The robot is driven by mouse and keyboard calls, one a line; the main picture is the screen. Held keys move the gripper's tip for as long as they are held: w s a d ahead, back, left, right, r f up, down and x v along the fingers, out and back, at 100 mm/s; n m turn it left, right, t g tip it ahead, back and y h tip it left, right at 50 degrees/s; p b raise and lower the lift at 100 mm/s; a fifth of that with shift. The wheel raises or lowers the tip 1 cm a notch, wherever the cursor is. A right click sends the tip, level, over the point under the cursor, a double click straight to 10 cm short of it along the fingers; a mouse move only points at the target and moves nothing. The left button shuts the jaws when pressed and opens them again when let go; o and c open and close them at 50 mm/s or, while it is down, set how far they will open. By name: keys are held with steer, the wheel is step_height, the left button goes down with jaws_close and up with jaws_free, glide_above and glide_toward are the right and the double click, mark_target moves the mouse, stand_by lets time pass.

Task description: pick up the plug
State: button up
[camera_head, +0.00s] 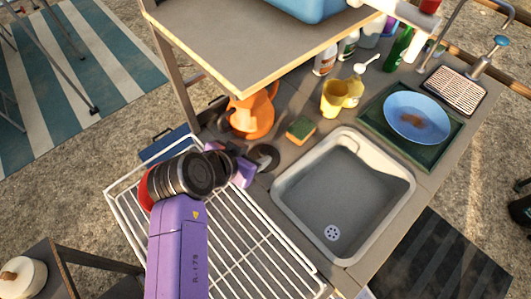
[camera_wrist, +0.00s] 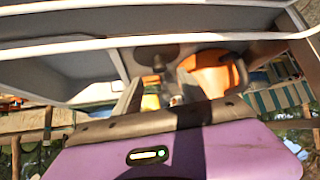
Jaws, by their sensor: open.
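The plug (camera_head: 264,157) is a dark round disc on the grey counter, between the sink's left corner and the orange pitcher. In the wrist view the plug (camera_wrist: 157,57) shows as a dark disc with a stem, beyond and between my fingers. My gripper (camera_head: 243,161) is just left of the plug in the head view, low over the edge of the wire rack. In the wrist view my gripper (camera_wrist: 158,88) is open, with its two fingers apart. I cannot tell whether a finger touches the plug.
The sink basin (camera_head: 343,196) lies right of the plug. The orange pitcher (camera_head: 252,115) stands close behind, also seen in the wrist view (camera_wrist: 212,72). A sponge (camera_head: 300,129) and a yellow cup (camera_head: 334,98) are farther back. The white wire rack (camera_head: 236,246) lies under my arm.

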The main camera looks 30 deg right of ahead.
mark_target(263, 152)
steer(key=shift+p+x, duration=0.45)
steer(key=shift+x, duration=2.2)
jaws_close()
